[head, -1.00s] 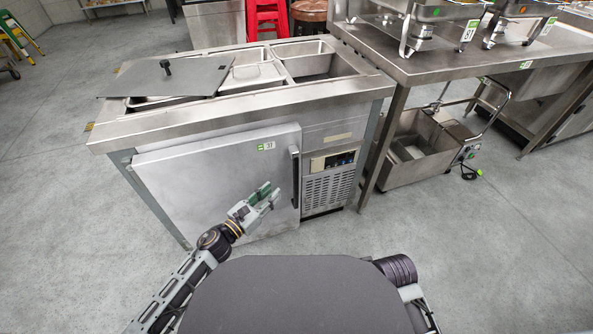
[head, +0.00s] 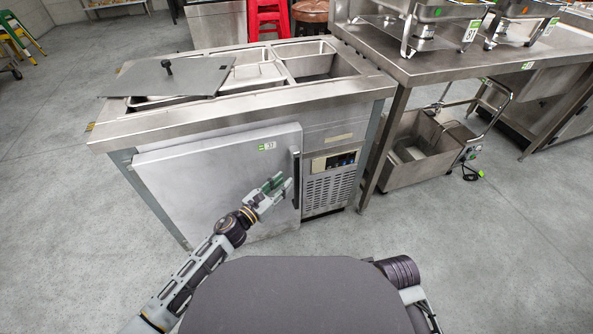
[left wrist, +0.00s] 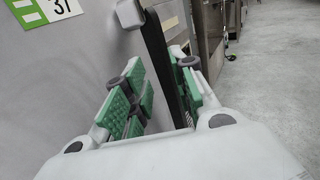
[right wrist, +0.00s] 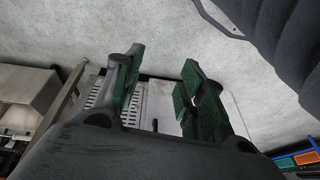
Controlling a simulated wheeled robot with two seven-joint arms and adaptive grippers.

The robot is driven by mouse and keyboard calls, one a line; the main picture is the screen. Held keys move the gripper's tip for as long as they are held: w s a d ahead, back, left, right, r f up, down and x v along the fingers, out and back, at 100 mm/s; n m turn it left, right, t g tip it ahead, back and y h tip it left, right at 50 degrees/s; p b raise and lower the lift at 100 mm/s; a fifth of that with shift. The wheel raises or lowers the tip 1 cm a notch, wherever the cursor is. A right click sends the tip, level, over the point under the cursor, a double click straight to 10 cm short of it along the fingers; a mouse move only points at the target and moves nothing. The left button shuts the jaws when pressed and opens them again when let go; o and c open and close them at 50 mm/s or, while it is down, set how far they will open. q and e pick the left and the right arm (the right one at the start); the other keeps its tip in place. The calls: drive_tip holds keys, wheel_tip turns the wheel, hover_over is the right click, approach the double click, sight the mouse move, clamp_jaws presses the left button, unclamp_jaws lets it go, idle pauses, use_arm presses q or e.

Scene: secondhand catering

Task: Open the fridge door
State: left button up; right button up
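The fridge door (head: 200,175) is a plain grey steel panel on the front of the counter, and it looks closed. Its dark upright handle (head: 296,180) runs along the door's right edge. My left gripper (head: 283,184) is in front of the door, just left of the handle in the head view. In the left wrist view the black handle (left wrist: 160,55) shows between the two green-padded fingers, which are open and not closed on it. Whether a finger touches it I cannot tell. My right gripper (right wrist: 160,80) is open and empty; the head view hides it.
A control panel with a vent grille (head: 328,190) is right of the handle. A lid (head: 165,78) and steel pans lie on the counter top. A steel table (head: 440,65) stands at the right, with a sink-like bin (head: 415,150) beneath. The floor (head: 480,260) at front right is clear.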

sight(295, 171)
use_arm(q)
drive_tip(key=shift+x, duration=1.8)
drive_tip(key=shift+b+x, duration=0.3)
drive_tip(key=shift+x, duration=1.6)
drive_tip(key=shift+w+d, duration=0.2)
drive_tip(key=shift+d, duration=0.05)
use_arm(e)
drive_tip(key=shift+a+r, duration=0.1)
drive_tip(key=shift+r, duration=0.65)
use_arm(q)
clamp_jaws()
